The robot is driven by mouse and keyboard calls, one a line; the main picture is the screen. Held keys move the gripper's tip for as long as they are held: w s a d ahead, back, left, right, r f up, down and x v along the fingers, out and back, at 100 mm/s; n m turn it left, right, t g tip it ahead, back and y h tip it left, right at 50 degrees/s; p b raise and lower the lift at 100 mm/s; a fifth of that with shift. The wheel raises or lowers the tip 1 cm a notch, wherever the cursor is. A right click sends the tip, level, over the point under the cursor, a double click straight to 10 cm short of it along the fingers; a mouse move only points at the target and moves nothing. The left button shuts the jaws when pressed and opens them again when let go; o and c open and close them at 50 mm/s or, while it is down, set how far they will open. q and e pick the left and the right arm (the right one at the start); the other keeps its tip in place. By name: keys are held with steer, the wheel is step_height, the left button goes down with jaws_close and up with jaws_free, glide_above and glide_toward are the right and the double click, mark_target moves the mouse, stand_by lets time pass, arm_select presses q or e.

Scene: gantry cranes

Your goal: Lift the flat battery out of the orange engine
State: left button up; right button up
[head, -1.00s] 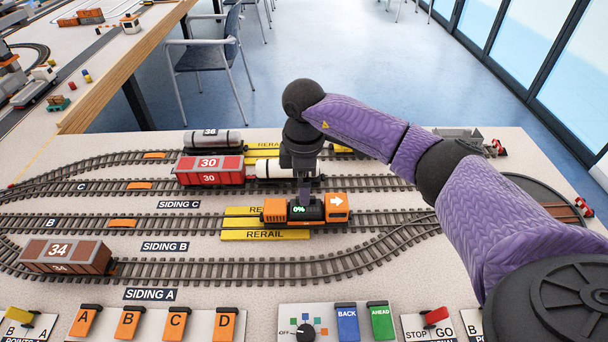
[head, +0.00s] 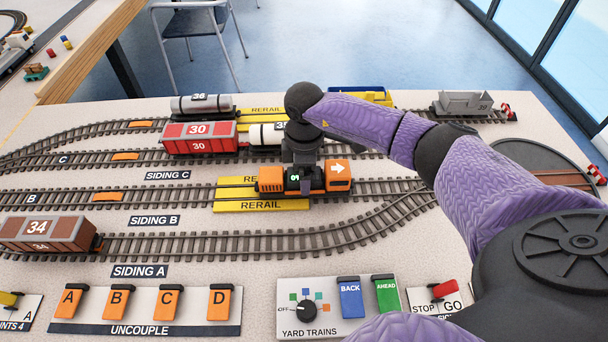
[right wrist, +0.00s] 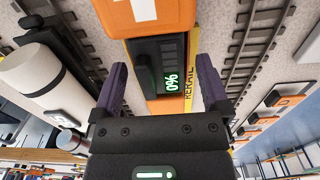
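The orange engine (head: 338,178) stands on the Siding B track across the yellow rerail plates, a white arrow on its right end. The flat battery (head: 292,177) is a dark block with a green 0% display, seated in the middle of the engine. In the right wrist view the battery (right wrist: 145,68) lies ahead, between the lines of my two dark purple fingers. My right gripper (right wrist: 163,80) is open and empty. In the head view my right gripper (head: 306,184) is close over the battery, its wrist partly hiding it. My left gripper is not in view.
A red wagon 30 (head: 199,138) and a white tank wagon (head: 267,134) stand on the track just behind. A brown wagon 34 (head: 42,233) is at the left on Siding A. A control panel (head: 320,327) with buttons lies in front.

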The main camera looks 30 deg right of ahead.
jaws_close()
